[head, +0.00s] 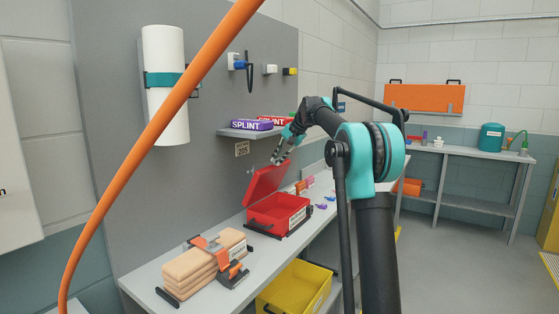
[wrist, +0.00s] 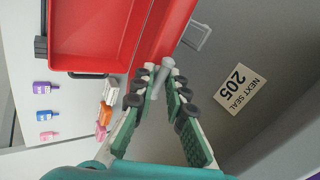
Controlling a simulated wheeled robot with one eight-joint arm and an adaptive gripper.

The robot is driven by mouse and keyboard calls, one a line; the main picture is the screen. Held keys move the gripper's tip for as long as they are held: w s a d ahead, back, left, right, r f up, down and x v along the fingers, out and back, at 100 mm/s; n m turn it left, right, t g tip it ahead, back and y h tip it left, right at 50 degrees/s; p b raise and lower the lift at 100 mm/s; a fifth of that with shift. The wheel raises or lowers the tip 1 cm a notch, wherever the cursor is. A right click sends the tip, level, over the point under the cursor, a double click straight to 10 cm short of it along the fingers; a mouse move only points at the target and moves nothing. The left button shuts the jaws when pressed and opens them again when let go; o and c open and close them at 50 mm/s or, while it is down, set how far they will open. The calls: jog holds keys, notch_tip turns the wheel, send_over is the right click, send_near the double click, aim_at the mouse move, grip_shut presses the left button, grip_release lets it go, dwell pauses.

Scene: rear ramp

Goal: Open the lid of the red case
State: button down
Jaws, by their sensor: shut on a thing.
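The red case (head: 280,215) sits on the grey bench with its lid (head: 266,184) raised and tilted back towards the wall panel. The case's inside is open to view. In the wrist view the case's tray (wrist: 95,30) is at the upper left and the lid (wrist: 166,35) is beside it. My gripper (head: 276,159) is at the top right corner of the lid. In the wrist view my gripper (wrist: 160,82) is shut on a small grey rod-shaped handle (wrist: 163,68) at the lid's edge. The exact contact is partly hidden by the fingertips.
Tan packs (head: 205,265) in an orange strap lie at the bench's near end. A yellow bin (head: 295,287) is below. A shelf with splint boxes (head: 250,125) is above the case. Small bottles (wrist: 43,114) lie beside it. An orange hose (head: 150,140) crosses the head view.

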jog(key=c, duration=1.6)
grip_release()
jog(key=v, duration=1.2)
